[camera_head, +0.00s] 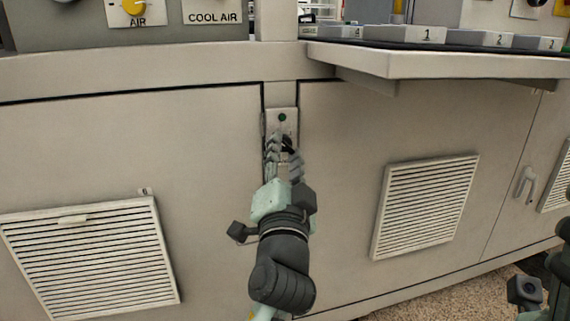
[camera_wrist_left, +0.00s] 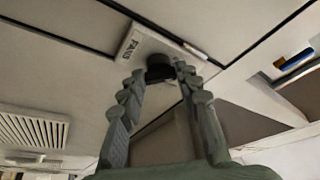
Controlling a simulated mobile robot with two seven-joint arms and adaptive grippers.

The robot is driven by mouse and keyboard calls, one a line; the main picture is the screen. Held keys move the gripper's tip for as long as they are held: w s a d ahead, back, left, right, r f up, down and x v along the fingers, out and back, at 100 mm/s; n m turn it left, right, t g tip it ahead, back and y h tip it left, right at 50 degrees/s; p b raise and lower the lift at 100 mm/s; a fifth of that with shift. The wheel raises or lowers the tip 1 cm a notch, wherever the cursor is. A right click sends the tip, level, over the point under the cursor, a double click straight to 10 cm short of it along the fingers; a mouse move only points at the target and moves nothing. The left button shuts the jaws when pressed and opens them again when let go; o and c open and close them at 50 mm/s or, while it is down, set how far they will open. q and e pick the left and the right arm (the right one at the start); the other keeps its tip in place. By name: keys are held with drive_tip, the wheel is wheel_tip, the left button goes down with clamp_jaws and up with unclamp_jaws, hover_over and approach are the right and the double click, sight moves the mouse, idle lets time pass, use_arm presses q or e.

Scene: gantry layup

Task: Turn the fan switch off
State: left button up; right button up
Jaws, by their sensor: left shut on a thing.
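The fan switch is a black knob (camera_head: 287,143) on a small pale plate (camera_head: 283,120) with a green light, set on a narrow post between two cabinet panels. In the left wrist view the plate reads "FANS" (camera_wrist_left: 138,45) and the black knob (camera_wrist_left: 160,68) sits between my fingertips. My left gripper (camera_head: 285,150) reaches up to the plate from below and is shut on the knob, its fingers on either side. The fingers partly hide the knob in the head view, and its turned position is not clear. My right gripper's fingers are not in view.
A shelf (camera_head: 430,64) with numbered blocks juts out at the upper right. Above left is a panel with a yellow knob (camera_head: 133,6) marked AIR and a COOL AIR label. Louvred vents (camera_head: 425,205) flank the post on the cabinet front. A door handle (camera_head: 525,183) stands out at right.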

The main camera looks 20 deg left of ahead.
use_arm(q)
drive_tip(key=shift+d, duration=0.1)
idle(0.4)
drive_tip(key=o, duration=1.1)
